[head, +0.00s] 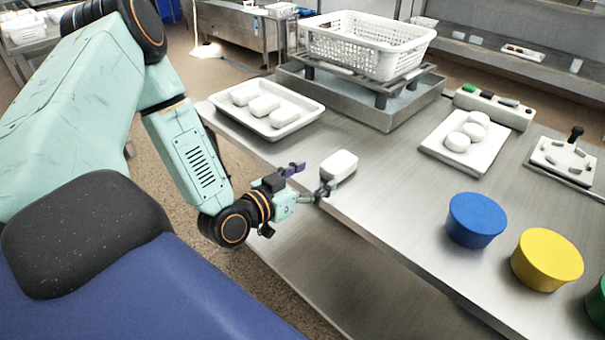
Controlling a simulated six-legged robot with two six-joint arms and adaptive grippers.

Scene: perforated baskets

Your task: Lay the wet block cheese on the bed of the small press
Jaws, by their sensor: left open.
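A white block cheese (339,164) with rounded edges is at the near left edge of the steel table. My left gripper (312,178) is open, just to the left of this block, with its fingers pointing towards it. The lower finger is close to the block's lower left corner; I cannot tell whether it touches. Three similar white blocks (264,106) lie in a white tray (291,129) farther back. A small device with a black knob (577,133) on a pale plate stands at the right; I cannot tell whether it is the small press. My right gripper is not in view.
A perforated white basket (370,44) stands on a rack over a steel basin (388,118). White round pieces (458,142) lie on a white board (487,160). Blue (475,220) and yellow (546,260) tubs stand at the right front. The table's middle is clear.

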